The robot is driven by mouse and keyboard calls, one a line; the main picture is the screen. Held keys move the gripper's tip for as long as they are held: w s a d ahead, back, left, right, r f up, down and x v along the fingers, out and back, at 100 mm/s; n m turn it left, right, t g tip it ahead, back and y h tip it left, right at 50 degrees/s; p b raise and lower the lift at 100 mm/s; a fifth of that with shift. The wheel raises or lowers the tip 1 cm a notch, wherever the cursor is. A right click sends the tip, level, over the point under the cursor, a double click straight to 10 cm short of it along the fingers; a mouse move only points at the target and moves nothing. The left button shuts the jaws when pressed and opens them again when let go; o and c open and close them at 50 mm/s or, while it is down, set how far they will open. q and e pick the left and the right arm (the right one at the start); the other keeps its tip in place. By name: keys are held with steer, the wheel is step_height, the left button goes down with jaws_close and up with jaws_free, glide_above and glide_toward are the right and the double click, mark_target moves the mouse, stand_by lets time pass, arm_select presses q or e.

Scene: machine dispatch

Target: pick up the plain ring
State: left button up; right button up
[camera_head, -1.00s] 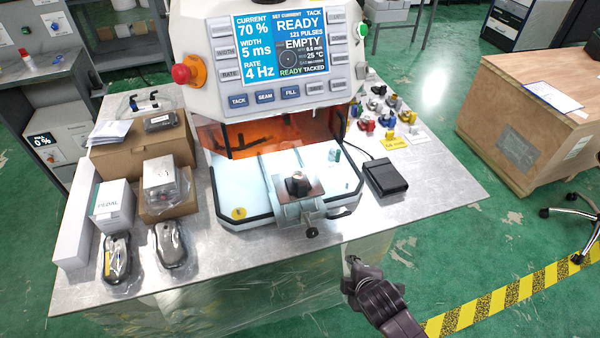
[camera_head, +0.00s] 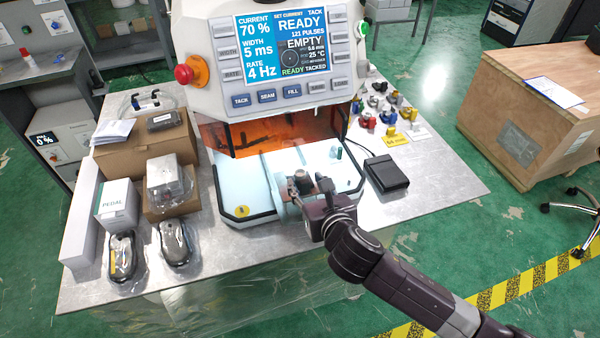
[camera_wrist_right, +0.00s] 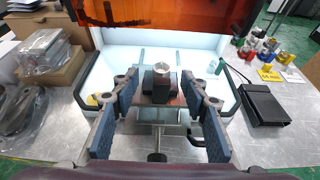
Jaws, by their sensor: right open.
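A short round metal piece (camera_wrist_right: 161,74), likely the plain ring, sits on a dark block in the small clamp fixture (camera_wrist_right: 158,112) on the machine's white bed; I cannot make out a hole in it. It also shows in the head view (camera_head: 302,176), partly behind my gripper. My right gripper (camera_head: 308,186) is at the front of the bed. In the wrist view my right gripper (camera_wrist_right: 161,84) is open, its two blue-padded fingers apart on either side of the fixture, the round piece between and beyond them. Nothing is held. My left gripper is out of view.
The machine (camera_head: 270,60) with an orange shield overhangs the bed; its screen reads READY and TACKED. A black pedal (camera_head: 386,172) and several coloured parts (camera_head: 385,112) lie right. Boxes (camera_head: 118,203) and bagged items fill the left. The table's front right is clear.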

mark_target(298, 170)
steer(key=shift+p+x, duration=0.65)
steer(key=shift+x, duration=2.05)
steer(key=shift+d, duration=0.1)
steer(key=shift+c, duration=0.6)
steer(key=c, duration=1)
